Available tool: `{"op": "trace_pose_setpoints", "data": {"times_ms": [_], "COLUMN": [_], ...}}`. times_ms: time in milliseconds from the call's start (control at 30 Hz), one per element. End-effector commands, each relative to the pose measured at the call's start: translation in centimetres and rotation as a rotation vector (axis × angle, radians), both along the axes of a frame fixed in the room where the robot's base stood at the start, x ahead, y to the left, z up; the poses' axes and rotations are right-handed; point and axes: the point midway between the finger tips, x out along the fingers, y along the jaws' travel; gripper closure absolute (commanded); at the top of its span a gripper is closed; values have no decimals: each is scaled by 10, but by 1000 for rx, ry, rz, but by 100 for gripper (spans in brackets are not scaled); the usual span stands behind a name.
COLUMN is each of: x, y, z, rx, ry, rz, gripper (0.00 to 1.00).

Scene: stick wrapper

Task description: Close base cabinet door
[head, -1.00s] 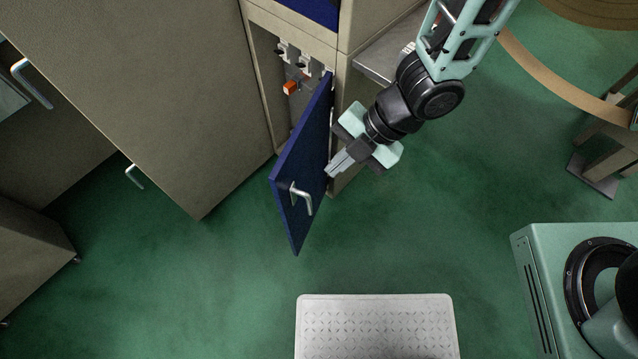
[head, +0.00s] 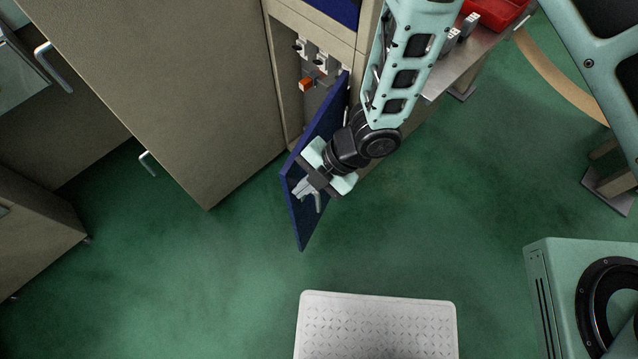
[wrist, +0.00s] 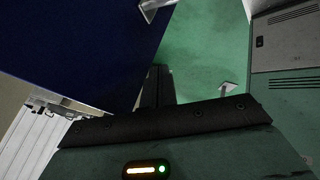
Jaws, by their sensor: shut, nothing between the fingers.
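The blue base cabinet door (head: 303,219) stands open, swung out from the beige cabinet (head: 286,85). Its inside shows valve-like fittings and an orange part (head: 306,84). My gripper (head: 304,194) is shut and empty, and overlaps the door's outer part in the head view. It covers much of the door handle there. In the wrist view the blue door (wrist: 80,45) fills the upper left, with part of its handle (wrist: 153,8) at the top. My shut fingers (wrist: 157,88) are close beside the door's edge; I cannot tell whether they touch it.
A tall beige cabinet (head: 180,90) stands to the left. A white textured step (head: 376,326) lies on the green floor in front. A metal shelf with a red bin (head: 494,12) is at the upper right. The floor between door and step is clear.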

Motion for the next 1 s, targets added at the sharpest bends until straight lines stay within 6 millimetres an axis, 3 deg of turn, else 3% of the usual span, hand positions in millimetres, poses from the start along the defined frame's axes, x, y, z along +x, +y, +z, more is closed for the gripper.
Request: {"op": "trace_pose_setpoints", "data": {"times_ms": [633,833,1000], "x": [4,14,32], "y": [14,41,78], "z": [-1,-3,-5], "rx": [2,3,6], "ry": [-1,-3,-3], "rz": [-25,-117,-251], "gripper": [100,100,100]}}
